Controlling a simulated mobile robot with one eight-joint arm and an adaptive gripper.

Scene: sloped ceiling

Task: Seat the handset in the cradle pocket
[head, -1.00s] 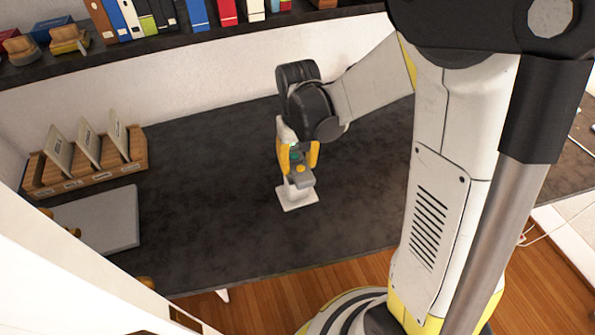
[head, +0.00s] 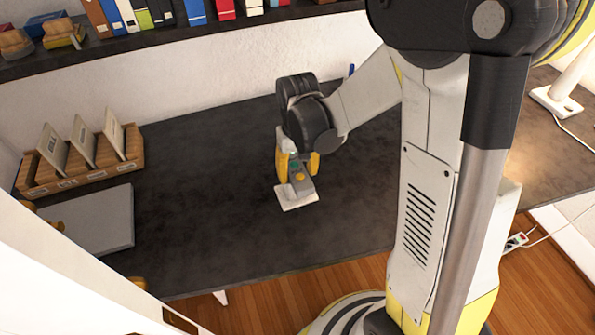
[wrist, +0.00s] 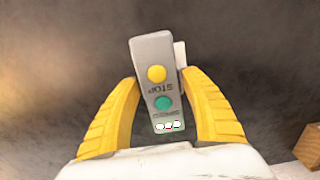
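The handset (head: 298,182) is a slim grey block with a yellow STOP button and a green button. In the wrist view the handset (wrist: 156,80) lies between my two yellow fingers, whose tips meet its sides. My gripper (head: 299,168) is shut on it and points down; it also shows in the wrist view (wrist: 161,78). The white cradle (head: 296,200) stands on the dark desk just below the handset. A white bit of the cradle (wrist: 181,55) shows behind the handset's right edge. The pocket is hidden, so I cannot tell whether the handset's lower end is inside it.
A wooden file rack (head: 80,160) and a grey flat slab (head: 92,220) are at the desk's left. A shelf of binders (head: 170,15) runs along the wall behind. The desk (head: 200,225) around the cradle is clear. A white lamp base (head: 557,101) stands far right.

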